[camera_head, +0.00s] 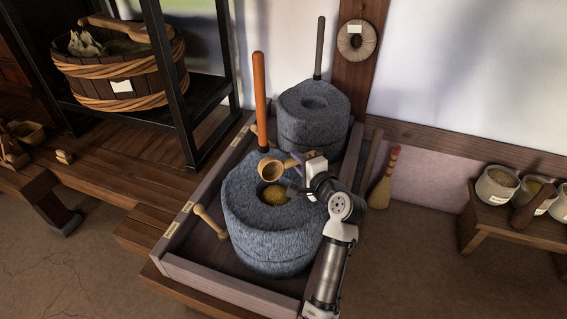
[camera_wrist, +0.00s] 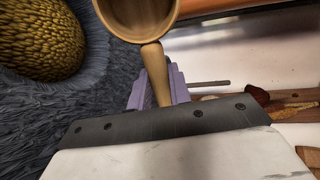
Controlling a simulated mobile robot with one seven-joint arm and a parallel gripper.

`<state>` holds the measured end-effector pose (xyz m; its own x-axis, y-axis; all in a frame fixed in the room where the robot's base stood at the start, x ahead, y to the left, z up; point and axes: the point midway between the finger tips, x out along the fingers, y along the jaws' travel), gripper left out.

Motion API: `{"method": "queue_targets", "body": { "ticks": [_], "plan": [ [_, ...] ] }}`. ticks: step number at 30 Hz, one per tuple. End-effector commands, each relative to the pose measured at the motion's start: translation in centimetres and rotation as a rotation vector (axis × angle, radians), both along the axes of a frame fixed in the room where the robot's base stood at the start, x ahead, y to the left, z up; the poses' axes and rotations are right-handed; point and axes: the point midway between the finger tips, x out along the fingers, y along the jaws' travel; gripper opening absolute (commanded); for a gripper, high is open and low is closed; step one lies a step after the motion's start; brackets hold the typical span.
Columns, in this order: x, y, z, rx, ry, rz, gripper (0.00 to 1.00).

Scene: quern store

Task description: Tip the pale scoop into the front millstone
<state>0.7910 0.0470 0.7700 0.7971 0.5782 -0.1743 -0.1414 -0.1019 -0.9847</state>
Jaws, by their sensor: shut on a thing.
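The front millstone (camera_head: 262,238) is a thick blue-grey stone with an orange upright handle (camera_head: 259,95). Yellow grain (camera_head: 274,194) lies in the hollow of its top; the grain also shows in the wrist view (camera_wrist: 40,38). My gripper (camera_head: 298,160) is shut on the handle of the pale scoop (camera_head: 270,169). It holds the scoop above the stone, near the hollow. In the wrist view the gripper's purple fingers (camera_wrist: 158,85) grip the scoop handle below its bowl (camera_wrist: 139,12). The bowl looks tilted, and the visible part of its inside shows no grain.
A second grey millstone (camera_head: 312,125) with a dark handle stands behind. Both stand in a wooden tray (camera_head: 183,232). A brush (camera_head: 384,180) leans at right. Bowls of grain (camera_head: 497,186) stand on a low bench at far right. A basket (camera_head: 118,72) sits on a rack at left.

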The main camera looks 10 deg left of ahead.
Motion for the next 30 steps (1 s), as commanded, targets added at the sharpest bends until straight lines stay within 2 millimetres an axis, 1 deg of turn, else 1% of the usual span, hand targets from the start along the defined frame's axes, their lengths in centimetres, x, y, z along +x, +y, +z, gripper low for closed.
{"method": "queue_targets", "body": {
  "ticks": [1,6,21,24,30],
  "plan": [
    [0.0,0.0,0.6,0.001,-0.001,0.0,0.0],
    [0.0,0.0,2.4,0.001,-0.001,0.0,0.0],
    [0.0,0.0,7.4,0.001,-0.001,0.0,0.0],
    [0.0,0.0,8.0,0.001,-0.001,0.0,0.0],
    [0.0,0.0,7.9,0.001,-0.001,0.0,0.0]
  ]
}}
